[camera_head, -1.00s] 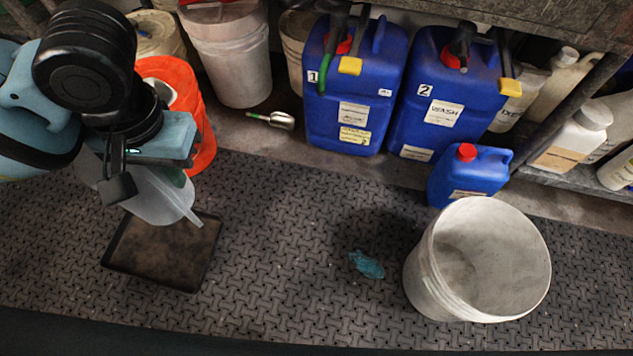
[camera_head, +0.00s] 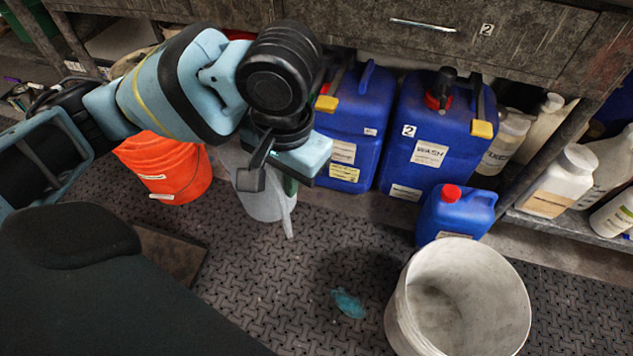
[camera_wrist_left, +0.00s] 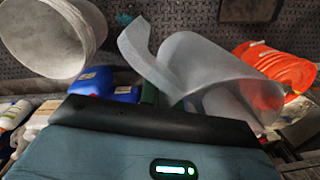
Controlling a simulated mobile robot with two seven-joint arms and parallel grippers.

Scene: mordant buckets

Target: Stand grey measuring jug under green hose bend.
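The grey, translucent measuring jug (camera_head: 262,204) hangs below my left gripper (camera_head: 277,172), upright or nearly so, with its spout towards the front right. It also shows in the left wrist view (camera_wrist_left: 200,62). The jug has travelled with the gripper, so the gripper is shut on it, though the fingers are mostly hidden. The jug is in front of the left large blue canister (camera_head: 352,125); whether its base is clear of the mat is hard to tell. The green hose bend is hidden behind my left arm. My right gripper is not in view.
A second blue canister (camera_head: 440,140), marked 2, and a small blue can (camera_head: 455,213) stand to the right. A whitish bucket (camera_head: 400,310) and a teal crumpled item (camera_head: 348,303) are on the mat. An orange bucket (camera_head: 165,165) and brown tray (camera_head: 172,257) are left.

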